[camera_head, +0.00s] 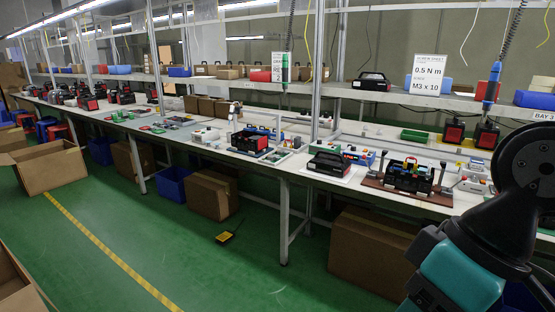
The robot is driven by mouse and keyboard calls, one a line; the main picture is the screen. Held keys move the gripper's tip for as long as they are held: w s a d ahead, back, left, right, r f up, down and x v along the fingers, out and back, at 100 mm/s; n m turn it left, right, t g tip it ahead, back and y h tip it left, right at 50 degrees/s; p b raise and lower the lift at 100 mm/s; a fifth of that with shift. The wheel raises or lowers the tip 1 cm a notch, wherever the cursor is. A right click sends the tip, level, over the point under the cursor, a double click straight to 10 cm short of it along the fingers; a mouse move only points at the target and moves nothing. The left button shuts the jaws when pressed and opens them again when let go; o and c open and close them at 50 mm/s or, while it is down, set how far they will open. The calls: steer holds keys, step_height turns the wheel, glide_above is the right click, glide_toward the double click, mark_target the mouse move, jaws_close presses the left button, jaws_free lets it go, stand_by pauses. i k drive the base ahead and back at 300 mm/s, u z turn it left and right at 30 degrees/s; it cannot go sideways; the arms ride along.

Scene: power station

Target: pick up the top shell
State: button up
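A black shell with a handle (328,164) lies on a white mat on the workbench, right of centre. It looks like a top shell. A similar black handled shell (371,82) sits on the shelf above. I cannot tell from the picture which one the task means. An open black unit with red parts (408,176) stands on a brown board to the right of the bench shell. My arm's dark and teal links fill the lower right corner and cover the bench there. My gripper's fingers are not in view, and nothing is seen touching either shell.
The long white workbench (270,172) runs from far left to right. Black-and-red units (249,141) and a small blue-and-white device (358,156) stand near the shell. Cardboard boxes (368,250) and a blue bin (174,183) are under the bench. A yellow-black object (229,236) lies on the open green floor.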

mark_target(327, 162)
steer(key=u, duration=0.55)
steer(key=i, duration=1.05)
steer(key=u, duration=0.4)
steer(key=i, duration=1.2)
steer(key=z, duration=0.4)
steer(key=i, duration=0.65)
steer(key=z, duration=1.4)
steer(key=i, duration=0.7)
steer(key=z, duration=0.75)
